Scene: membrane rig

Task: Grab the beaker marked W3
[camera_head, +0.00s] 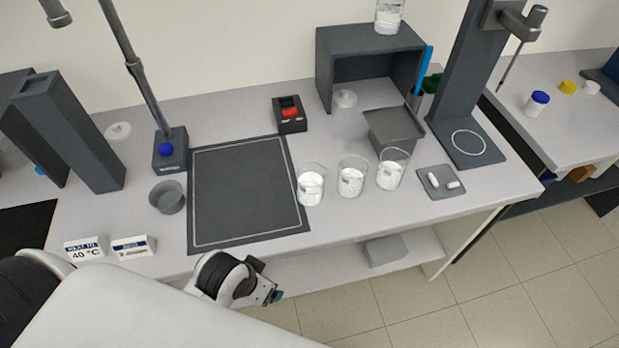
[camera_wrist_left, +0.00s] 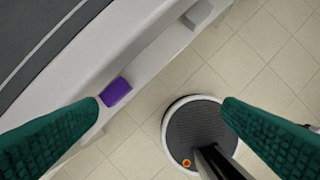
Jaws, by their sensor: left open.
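Three glass beakers with white contents stand in a row on the bench, right of the dark mat: the left beaker (camera_head: 310,187), the middle beaker (camera_head: 351,180) and the right beaker (camera_head: 391,172). Another beaker (camera_head: 389,14) stands on top of the grey box. The marks on the beakers are too small to read, so I cannot tell which is W3. My left gripper (camera_head: 272,294) is in front of the bench's front edge, apart from the beakers. In the left wrist view its green fingers (camera_wrist_left: 160,135) are spread and empty. My right gripper is not in view.
A dark mat (camera_head: 245,195) lies left of the beakers. A grey tray with white stir bars (camera_head: 440,183) lies to their right. A grey open box (camera_head: 368,55) and a tall stand (camera_head: 455,90) are behind. A lower shelf (camera_head: 330,262) runs below the bench front.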

